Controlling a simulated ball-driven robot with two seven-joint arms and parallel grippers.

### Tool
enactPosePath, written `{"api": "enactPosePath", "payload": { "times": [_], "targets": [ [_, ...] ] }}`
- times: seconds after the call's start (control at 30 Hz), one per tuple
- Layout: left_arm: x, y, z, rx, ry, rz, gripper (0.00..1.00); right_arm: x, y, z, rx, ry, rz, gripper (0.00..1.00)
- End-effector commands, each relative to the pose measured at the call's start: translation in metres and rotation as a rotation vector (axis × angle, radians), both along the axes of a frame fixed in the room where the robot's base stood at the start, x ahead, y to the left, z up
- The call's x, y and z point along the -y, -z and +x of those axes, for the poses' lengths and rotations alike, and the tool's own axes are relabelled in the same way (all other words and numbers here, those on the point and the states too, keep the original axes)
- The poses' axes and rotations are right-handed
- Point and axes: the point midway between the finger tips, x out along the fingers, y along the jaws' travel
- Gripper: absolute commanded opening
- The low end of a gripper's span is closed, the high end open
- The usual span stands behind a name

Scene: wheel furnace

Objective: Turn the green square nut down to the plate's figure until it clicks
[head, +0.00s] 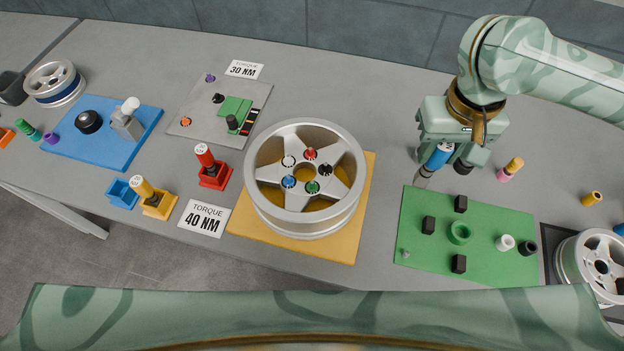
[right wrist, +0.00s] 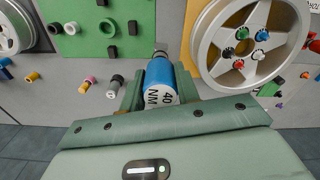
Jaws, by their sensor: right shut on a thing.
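The silver wheel (head: 353,205) lies on a yellow mat. A green nut (head: 312,187) sits in its hub beside white, red, blue and black ones; its square shape is too small to make out. It also shows in the right wrist view (right wrist: 229,52). My right gripper (head: 440,158) is shut on a blue torque driver (head: 437,157), right of the wheel and behind the green mat. In the right wrist view the blue driver (right wrist: 160,78) bears the label 40 NM. The plate (head: 204,218) left of the wheel reads TORQUE 40 NM. My left gripper is out of view.
The green mat (head: 415,215) holds black blocks, a green ring and small sockets. Red (head: 214,176) and yellow (head: 158,205) holders carry other drivers. A second plate (head: 244,69) reads 30 NM. Another wheel (head: 592,270) stands at the right edge. Grey table is bare between wheel and driver.

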Motion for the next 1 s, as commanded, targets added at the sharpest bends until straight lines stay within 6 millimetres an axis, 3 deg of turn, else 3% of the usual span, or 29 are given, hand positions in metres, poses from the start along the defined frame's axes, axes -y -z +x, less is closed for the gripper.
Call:
{"api": "enactPosePath", "payload": {
  "times": [0.03, 0.27, 0.5, 0.8, 0.87, 1.0],
  "targets": [
    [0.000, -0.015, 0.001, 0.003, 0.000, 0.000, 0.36, -0.001, -0.008, 0.000, -0.001, -0.002, 0.000, 0.00],
    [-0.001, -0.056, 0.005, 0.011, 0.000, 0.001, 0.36, -0.057, -0.010, 0.011, -0.008, -0.115, 0.000, 0.00],
    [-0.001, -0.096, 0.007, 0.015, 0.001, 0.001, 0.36, -0.126, -0.009, 0.026, -0.013, -0.257, -0.003, 0.00],
    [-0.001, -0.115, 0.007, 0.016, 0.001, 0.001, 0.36, -0.197, -0.003, 0.042, -0.020, -0.405, -0.004, 0.00],
    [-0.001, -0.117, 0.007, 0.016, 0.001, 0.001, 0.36, -0.208, -0.003, 0.045, -0.021, -0.427, -0.005, 0.00],
    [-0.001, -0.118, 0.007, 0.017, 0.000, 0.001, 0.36, -0.205, 0.020, 0.044, -0.024, -0.424, -0.006, 0.00]
  ]
}}
